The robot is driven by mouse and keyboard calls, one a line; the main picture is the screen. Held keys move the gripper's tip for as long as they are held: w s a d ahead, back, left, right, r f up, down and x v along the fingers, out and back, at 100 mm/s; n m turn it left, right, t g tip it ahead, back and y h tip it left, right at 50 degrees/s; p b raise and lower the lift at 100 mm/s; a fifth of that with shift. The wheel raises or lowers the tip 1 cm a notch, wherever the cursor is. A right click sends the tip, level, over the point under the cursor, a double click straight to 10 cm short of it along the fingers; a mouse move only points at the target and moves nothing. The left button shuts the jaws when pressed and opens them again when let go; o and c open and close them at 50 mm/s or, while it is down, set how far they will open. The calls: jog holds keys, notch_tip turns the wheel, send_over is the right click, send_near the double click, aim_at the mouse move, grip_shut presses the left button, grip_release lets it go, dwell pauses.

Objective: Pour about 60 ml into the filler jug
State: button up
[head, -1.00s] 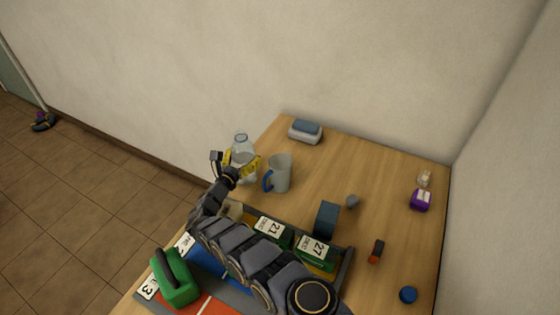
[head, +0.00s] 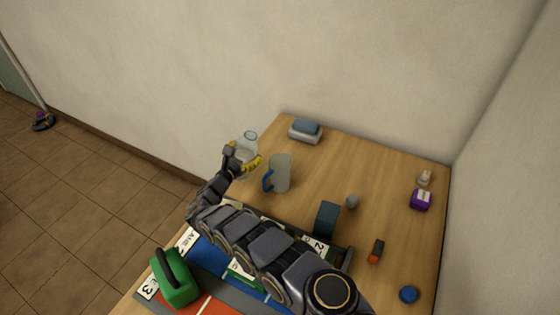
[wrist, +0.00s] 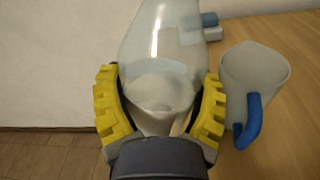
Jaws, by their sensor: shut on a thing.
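The filler jug (head: 281,172) is a pale, translucent jug with a blue handle, standing upright on the wooden table. It also shows in the wrist view (wrist: 254,75), to the right of my gripper. My gripper (head: 246,164) has yellow ribbed fingers and is shut on a clear bottle (head: 250,143). In the wrist view the bottle (wrist: 163,50) sits between the two fingers (wrist: 160,105), with some liquid visible low inside it. The bottle is just left of the jug, tilted a little toward it and apart from it. The jug's contents cannot be made out.
A grey-blue box (head: 305,131) stands at the table's back edge. A dark blue block (head: 326,218), a grey knob (head: 352,201), an orange-black item (head: 376,251), a blue cap (head: 408,295) and a purple item (head: 421,200) lie right. A green can (head: 175,278) stands front left.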

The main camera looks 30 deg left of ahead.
aim_at(242, 150)
jog(key=shift+w+d+r+m+y, duration=0.1)
jog(key=shift+r+m+y, duration=0.05)
jog(key=shift+r+m, duration=0.45)
jog(key=shift+d+r+m+y, duration=0.1)
jog(key=shift+r+m+y, duration=0.05)
jog(key=shift+r+m, duration=0.45)
jog(key=shift+d+r+m+g, duration=0.2)
jog(key=shift+r+m+g, duration=0.15)
jog(key=shift+m+g, duration=0.15)
jog(key=shift+m, duration=0.7)
jog(key=f, duration=0.5)
jog(key=shift+a+f, duration=0.2)
jog(key=shift+f, duration=0.1)
jog(key=shift+a+r+m+y, duration=0.2)
jog(key=shift+r+m+y, duration=0.1)
jog(key=shift+r, duration=0.1)
jog(key=shift+a+r+m+g+y, duration=0.4)
jog(key=shift+r+m+g, duration=0.1)
jog(key=shift+m, duration=0.5)
jog(key=shift+s+a+m, duration=0.15)
jog(key=shift+s+m, duration=0.1)
jog(key=shift+m, duration=0.45)
jog(key=shift+w+d+r+m+g+y, duration=0.1)
jog(key=shift+d+r+m+g+y, duration=0.2)
jog(key=shift+r+m, duration=0.2)
jog(key=shift+d+r+m+y, duration=0.1)
jog(key=shift+r+m+y, duration=0.2)
jog(key=shift+r+m, duration=0.1)
